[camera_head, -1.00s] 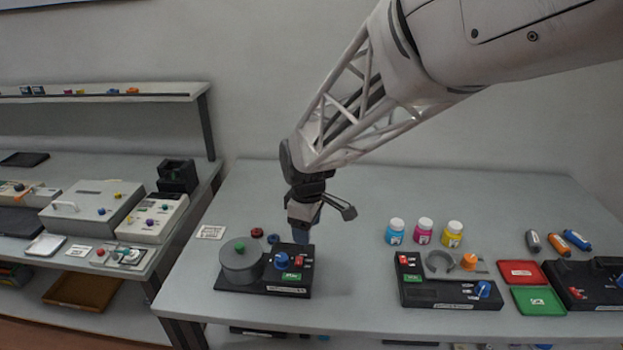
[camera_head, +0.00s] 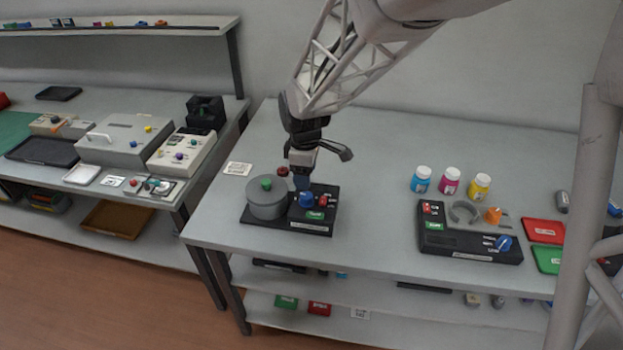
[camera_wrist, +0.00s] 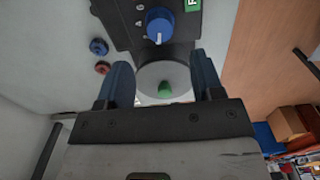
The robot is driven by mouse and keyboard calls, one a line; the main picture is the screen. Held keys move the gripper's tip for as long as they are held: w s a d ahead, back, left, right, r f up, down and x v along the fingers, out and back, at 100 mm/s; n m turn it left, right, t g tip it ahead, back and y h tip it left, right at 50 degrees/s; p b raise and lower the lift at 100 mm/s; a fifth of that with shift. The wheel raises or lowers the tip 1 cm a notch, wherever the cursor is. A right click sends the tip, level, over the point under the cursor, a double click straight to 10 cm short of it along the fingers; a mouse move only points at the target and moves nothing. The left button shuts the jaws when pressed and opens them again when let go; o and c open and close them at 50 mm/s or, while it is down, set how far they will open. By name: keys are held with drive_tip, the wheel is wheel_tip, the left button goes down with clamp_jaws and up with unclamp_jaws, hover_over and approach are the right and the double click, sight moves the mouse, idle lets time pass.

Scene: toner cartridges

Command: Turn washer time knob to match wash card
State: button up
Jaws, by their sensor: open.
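The washer is a black base (camera_head: 290,221) with a grey drum (camera_head: 267,204) topped by a green knob (camera_head: 266,184). Its blue knob (camera_head: 306,200) stands right of the drum; it also shows in the wrist view (camera_wrist: 160,24), with a white pointer mark towards the picture's bottom. My gripper (camera_head: 303,184) is above and just behind the blue knob. In the wrist view its blue fingers (camera_wrist: 161,65) are apart and empty, with the drum between them and the blue knob beyond. A white card (camera_head: 237,168) lies behind the washer; its print is unreadable.
A red switch (camera_head: 323,202) and green label (camera_head: 315,215) sit beside the blue knob. Red (camera_wrist: 102,68) and blue (camera_wrist: 98,46) round caps lie near the washer. Several bottles (camera_head: 450,181) and another black device (camera_head: 468,245) stand to the right, with clear table between.

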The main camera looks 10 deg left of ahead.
sight(306, 196)
drive_tip(key=shift+f, duration=3.7)
drive_tip(key=c, duration=0.9)
